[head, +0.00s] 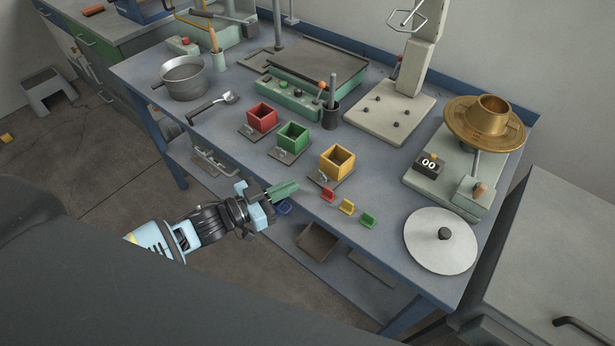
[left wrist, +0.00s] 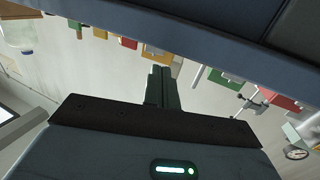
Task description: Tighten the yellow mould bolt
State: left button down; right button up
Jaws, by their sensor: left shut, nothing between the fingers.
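The yellow mould (head: 337,164), an open square box on a dark base plate, stands near the front middle of the bench. A small grey metal fitting (head: 322,177) shows at its front left; whether it is the bolt, and how tight, I cannot tell. My left gripper (head: 285,189) is shut and empty, in front of the bench's front edge, left of and apart from the yellow mould. Its closed fingers also show in the left wrist view (left wrist: 162,88). My right gripper is not in view.
A red mould (head: 262,119) and a green mould (head: 292,137) stand left of the yellow one. Small red (head: 327,194), yellow (head: 346,206) and green (head: 368,219) pieces lie in front. A round lid (head: 440,241) lies at the right. A lower shelf (head: 330,268) runs under the bench (head: 385,190).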

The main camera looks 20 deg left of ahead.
aim_at(319, 173)
pick_arm(q)
jog(key=x, duration=0.6)
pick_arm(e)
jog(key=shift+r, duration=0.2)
pick_arm(q)
jog(key=shift+a+m+h, duration=0.15)
jog(key=shift+m+h, duration=0.15)
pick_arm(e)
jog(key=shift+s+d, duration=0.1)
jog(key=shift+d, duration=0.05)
pick_arm(q)
jog(key=shift+g, duration=0.3)
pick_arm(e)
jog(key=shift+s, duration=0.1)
